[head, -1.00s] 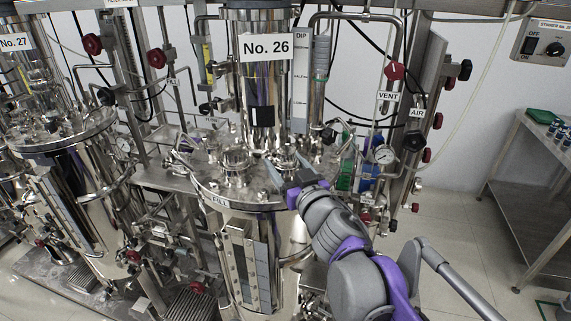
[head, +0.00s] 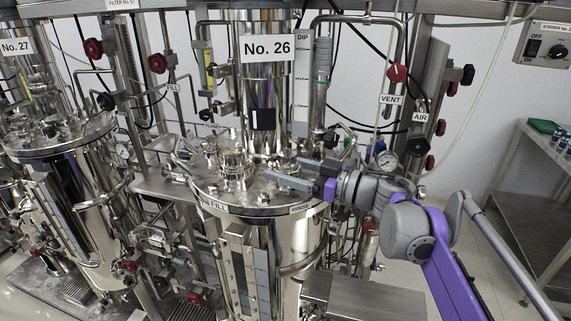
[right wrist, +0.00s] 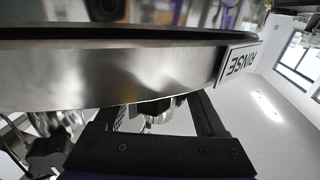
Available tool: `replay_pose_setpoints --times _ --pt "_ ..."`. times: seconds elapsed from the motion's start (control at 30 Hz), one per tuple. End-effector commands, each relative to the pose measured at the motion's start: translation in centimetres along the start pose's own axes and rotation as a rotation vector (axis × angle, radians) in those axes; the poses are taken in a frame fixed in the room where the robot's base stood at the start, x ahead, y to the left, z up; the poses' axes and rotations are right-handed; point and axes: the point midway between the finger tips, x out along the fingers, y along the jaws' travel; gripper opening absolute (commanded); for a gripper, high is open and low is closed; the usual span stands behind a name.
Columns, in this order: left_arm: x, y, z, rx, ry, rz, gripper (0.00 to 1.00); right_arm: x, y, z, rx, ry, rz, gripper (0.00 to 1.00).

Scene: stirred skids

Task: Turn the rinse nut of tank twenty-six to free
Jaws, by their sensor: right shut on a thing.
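Tank twenty-six (head: 297,238) is a shiny steel vessel below the "No. 26" plate (head: 268,47). A RINSE label (head: 300,209) sits on the right front of its lid rim; it shows upside down in the right wrist view (right wrist: 240,62). My right gripper (head: 283,172) lies low over the right side of the lid, fingers pointing left. It is shut on a small fitting that I take for the rinse nut (right wrist: 158,119), partly seen between the fingers in the right wrist view. The nut's position marks cannot be read. My left gripper is not in view.
A pressure gauge (head: 387,161) and VENT and AIR lines rise behind my right arm. Tank twenty-seven (head: 75,190) is at the left. A steel table (head: 545,150) stands far right, with open floor before it.

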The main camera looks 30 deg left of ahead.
Motion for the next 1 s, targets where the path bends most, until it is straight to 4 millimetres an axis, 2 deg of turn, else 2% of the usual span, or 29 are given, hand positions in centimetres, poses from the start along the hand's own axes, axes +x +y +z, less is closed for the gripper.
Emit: replay_pose_setpoints --times 0.2,0.5,1.0 --pt "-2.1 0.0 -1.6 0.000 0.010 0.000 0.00 0.0 0.1 -0.3 -0.003 -0.002 -0.181 0.17" --pt "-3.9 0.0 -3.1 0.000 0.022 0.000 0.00 0.0 0.0 -0.3 -0.004 -0.001 -0.348 0.17" --pt "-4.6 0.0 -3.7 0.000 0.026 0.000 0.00 0.0 -0.2 -0.1 -0.002 0.002 -0.415 0.17"
